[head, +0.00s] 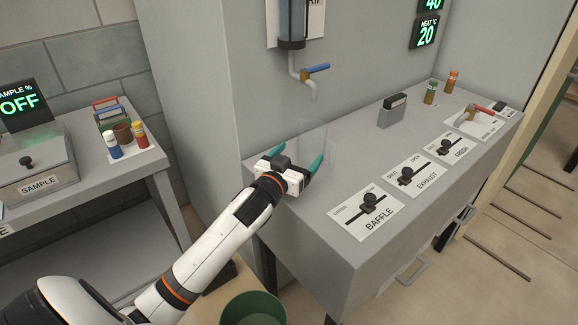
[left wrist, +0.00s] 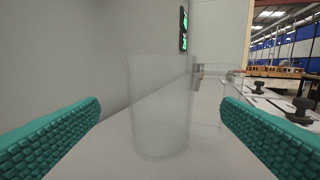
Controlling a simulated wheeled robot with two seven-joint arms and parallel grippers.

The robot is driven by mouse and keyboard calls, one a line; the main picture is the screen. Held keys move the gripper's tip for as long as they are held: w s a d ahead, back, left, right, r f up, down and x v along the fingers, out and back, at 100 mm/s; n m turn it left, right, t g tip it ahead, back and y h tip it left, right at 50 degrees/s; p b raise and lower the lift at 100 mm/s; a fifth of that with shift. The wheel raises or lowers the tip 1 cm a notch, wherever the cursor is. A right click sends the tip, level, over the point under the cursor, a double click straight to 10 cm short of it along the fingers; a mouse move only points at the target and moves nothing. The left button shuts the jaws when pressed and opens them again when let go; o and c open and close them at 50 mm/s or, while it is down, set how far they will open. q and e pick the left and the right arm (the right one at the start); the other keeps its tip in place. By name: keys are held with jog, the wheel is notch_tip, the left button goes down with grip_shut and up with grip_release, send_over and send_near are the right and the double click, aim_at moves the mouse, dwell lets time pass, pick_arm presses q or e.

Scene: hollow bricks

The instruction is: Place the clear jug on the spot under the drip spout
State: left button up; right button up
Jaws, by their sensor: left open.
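The clear jug (head: 318,140) stands upright on the grey bench, faint against the wall, below and slightly right of the drip spout (head: 306,78) with its blue lever. In the left wrist view the jug (left wrist: 160,108) is centred between the teal fingers, with clear space on both sides. My left gripper (head: 297,155) is open at the jug's near side; it hides part of the jug's lower area in the head view. The spot under the spout cannot be made out. My right gripper is not in view.
Baffle (head: 369,203), exhaust and fresh sliders line the bench's front right. A grey block with a dark top (head: 392,110) and small bottles (head: 430,92) stand behind them. A side table (head: 150,158) is at left. A green bin (head: 254,308) is below.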

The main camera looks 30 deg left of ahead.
pick_arm(q)
jog(key=s, duration=0.5)
jog(key=shift+d, duration=0.15)
dwell(0.3)
